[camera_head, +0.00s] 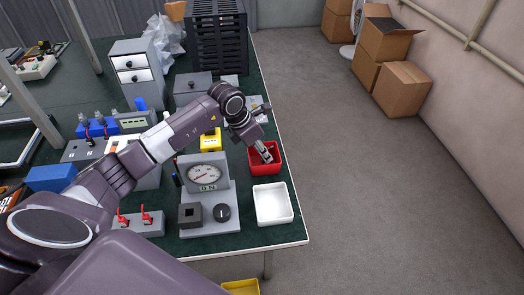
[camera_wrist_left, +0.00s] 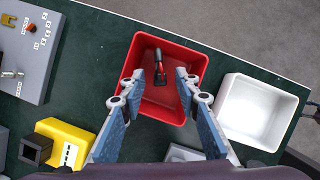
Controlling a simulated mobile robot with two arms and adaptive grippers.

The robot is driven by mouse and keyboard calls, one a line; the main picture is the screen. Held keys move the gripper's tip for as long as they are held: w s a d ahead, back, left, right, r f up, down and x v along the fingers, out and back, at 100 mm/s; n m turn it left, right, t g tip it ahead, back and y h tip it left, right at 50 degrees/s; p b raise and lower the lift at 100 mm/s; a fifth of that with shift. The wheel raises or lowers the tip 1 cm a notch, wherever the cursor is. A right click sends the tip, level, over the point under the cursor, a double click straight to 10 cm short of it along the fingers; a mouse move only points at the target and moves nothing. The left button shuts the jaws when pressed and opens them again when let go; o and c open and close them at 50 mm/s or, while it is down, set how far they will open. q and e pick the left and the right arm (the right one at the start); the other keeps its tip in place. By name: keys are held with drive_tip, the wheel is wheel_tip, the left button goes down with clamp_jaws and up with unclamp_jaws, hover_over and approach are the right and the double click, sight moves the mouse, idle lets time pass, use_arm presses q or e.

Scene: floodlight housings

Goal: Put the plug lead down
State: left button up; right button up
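The plug lead (camera_wrist_left: 160,66), a small dark piece with some red on it, lies in the red bin (camera_wrist_left: 140,50) in the left wrist view. The red bin also shows in the head view (camera_head: 277,167), near the table's right edge. My left gripper (camera_wrist_left: 161,82) is open above the bin, its two fingers apart on either side of the plug lead, with gaps between. In the head view the left gripper (camera_head: 264,152) points down into the bin and hides much of its inside.
An empty white bin (camera_head: 273,204) stands just in front of the red bin. A gauge panel (camera_head: 207,185) and a yellow box (camera_head: 211,141) stand to the left. A black rack (camera_head: 217,40) stands at the back. Open floor lies to the right.

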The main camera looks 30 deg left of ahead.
use_arm(q)
drive_tip(key=shift+r+p, duration=0.5)
drive_tip(key=shift+r, duration=0.05)
drive_tip(key=b+v, duration=0.1)
drive_tip(key=v, duration=1.1)
drive_tip(key=shift+s, duration=0.1)
